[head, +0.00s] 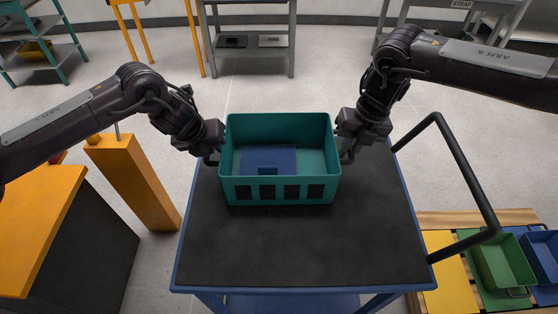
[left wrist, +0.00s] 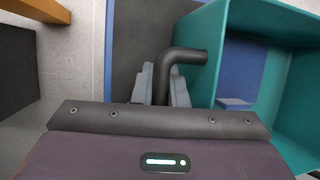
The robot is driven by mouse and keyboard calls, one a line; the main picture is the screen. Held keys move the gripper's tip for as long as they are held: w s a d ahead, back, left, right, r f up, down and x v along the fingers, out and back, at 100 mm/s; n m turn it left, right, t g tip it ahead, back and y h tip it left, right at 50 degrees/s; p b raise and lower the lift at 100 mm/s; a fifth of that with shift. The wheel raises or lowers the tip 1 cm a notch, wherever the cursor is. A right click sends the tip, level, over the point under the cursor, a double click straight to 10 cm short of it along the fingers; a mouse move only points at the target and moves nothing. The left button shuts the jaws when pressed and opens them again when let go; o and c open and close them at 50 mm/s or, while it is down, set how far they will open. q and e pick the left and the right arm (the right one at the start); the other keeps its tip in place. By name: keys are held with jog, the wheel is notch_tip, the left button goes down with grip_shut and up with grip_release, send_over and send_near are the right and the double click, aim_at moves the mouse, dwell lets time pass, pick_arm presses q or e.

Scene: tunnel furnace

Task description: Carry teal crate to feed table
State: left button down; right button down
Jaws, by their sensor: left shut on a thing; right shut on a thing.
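The teal crate (head: 280,194) is upright on or just above the black top of a blue-framed cart (head: 300,250), toward its far end; I cannot tell if it touches. A flat blue thing (head: 268,158) lies inside it. My left gripper (head: 211,157) is at the crate's left side, shut on the dark bent handle there. The left wrist view shows this handle (left wrist: 186,56) between the fingers (left wrist: 160,85), with the crate wall (left wrist: 216,50) beside it. My right gripper (head: 346,156) is at the right side, shut on the crate's handle, which is mostly hidden by the gripper.
The cart has a black push bar (head: 470,180) on the right. An orange post (head: 135,180) and an orange-topped block (head: 40,215) stand left. Green (head: 497,262) and blue bins (head: 540,255) sit on a coloured pallet at lower right. A grey table (head: 250,20) stands behind. The near cart top is clear.

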pick_arm(q)
jog(key=shift+w+r, duration=0.1)
jog(key=shift+r, duration=0.1)
pick_arm(e)
jog(key=shift+r, duration=0.15)
